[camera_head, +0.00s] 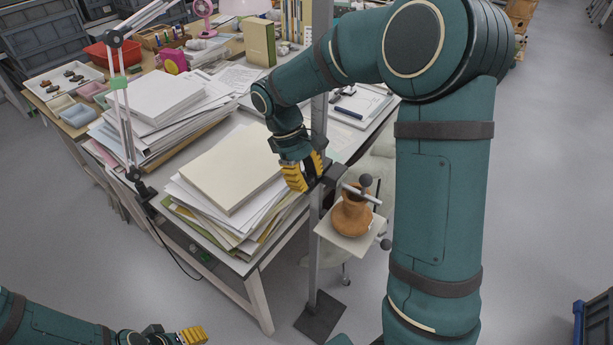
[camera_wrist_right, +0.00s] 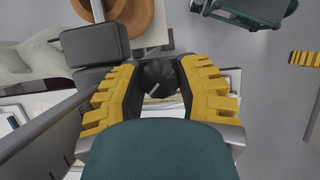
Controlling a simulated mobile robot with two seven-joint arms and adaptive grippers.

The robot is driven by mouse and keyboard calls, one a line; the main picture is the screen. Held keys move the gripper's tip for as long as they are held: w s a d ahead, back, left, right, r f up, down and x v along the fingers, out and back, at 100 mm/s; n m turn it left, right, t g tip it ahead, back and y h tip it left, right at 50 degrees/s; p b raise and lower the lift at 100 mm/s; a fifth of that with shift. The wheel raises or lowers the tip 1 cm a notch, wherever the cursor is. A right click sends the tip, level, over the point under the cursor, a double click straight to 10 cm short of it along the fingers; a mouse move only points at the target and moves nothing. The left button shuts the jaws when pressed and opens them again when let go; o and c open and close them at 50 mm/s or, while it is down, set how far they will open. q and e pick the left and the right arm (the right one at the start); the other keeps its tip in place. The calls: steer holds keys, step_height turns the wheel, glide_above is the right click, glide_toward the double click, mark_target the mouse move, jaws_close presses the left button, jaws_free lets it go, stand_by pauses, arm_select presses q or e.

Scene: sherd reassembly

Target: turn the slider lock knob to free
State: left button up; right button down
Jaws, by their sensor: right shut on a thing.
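The black slider lock knob (camera_wrist_right: 158,78) sits between the yellow fingers of my right gripper (camera_wrist_right: 160,88) in the right wrist view, and a pale mark shows on its face. My right gripper (camera_head: 303,173) is shut on the knob, beside the upright metal post (camera_head: 319,110); in the head view its fingers hide the knob. The dark slider block (camera_head: 336,179) is on the post, and also shows at the upper left in the right wrist view (camera_wrist_right: 95,45). My left gripper (camera_head: 190,336) is at the bottom left, away from the post; its opening cannot be made out.
A brown pot (camera_head: 351,216) stands on a small pale plate (camera_head: 337,238) beside the post, with a rod and dark balls near its neck. Paper stacks (camera_head: 230,168) cover the table corner left of my right gripper. The post's dark base (camera_head: 320,318) stands on open floor.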

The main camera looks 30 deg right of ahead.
steer(key=shift+f+n, duration=0.1)
steer(key=shift+n, duration=0.2)
stand_by(0.4)
steer(key=n+h+p, duration=0.1)
steer(key=n+p, duration=0.2)
steer(key=shift+s, duration=0.1)
steer(key=shift+n+t+h+p, duration=0.4)
steer(key=shift+n+t+p, duration=0.2)
steer(key=shift+n, duration=0.6)
steer(key=shift+n+t+h+p, duration=0.3)
steer(key=shift+n+t+p, duration=0.2)
steer(key=shift+n, duration=0.9)
steer(key=c, duration=0.8)
jaws_free()
steer(key=shift+c, duration=0.2)
